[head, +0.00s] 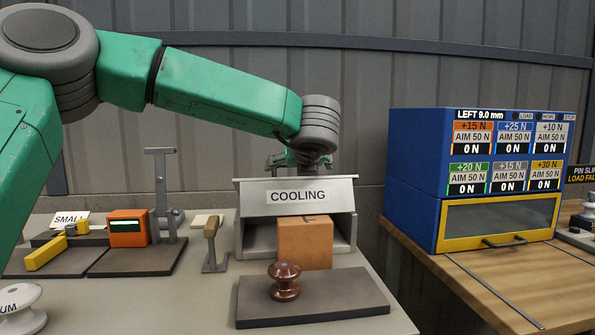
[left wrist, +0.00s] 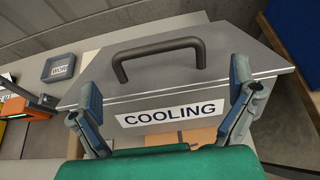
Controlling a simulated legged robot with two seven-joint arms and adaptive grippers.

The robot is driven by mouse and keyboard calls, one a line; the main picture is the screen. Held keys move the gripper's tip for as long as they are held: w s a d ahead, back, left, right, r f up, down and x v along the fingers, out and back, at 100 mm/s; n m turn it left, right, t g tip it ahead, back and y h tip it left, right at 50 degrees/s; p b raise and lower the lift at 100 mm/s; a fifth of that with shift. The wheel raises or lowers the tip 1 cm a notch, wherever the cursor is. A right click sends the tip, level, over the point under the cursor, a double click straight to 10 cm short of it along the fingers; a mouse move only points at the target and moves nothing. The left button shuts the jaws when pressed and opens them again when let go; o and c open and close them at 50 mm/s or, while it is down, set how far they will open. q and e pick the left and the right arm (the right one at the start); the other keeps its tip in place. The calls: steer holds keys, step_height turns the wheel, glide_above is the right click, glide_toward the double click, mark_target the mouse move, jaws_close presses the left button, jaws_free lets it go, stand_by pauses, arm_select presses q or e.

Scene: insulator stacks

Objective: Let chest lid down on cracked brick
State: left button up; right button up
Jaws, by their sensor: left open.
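The grey metal chest (head: 345,236) stands on the bench, its front open. Its lid (head: 247,197), labelled COOLING, is raised over the opening. In the left wrist view the lid (left wrist: 200,88) carries a dark bar handle (left wrist: 158,52). An orange-brown brick (head: 305,244) stands in the chest mouth under the lid's front edge, with a small mark on its top edge. Whether lid and brick touch is unclear. My left gripper (left wrist: 165,105) is open over the lid, its fingers spread either side of the label. In the head view it is partly hidden behind the lid. My right gripper is not in view.
A dark slab (head: 340,297) with a brown insulator (head: 284,281) lies in front of the chest. A wooden-handled tool (head: 213,244) and an orange device (head: 129,228) stand to the left. A blue cabinet (head: 420,170) stands right, on a wooden bench.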

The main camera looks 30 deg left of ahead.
arm_select(q)
steer(key=v, duration=0.8)
steer(key=shift+d, duration=0.2)
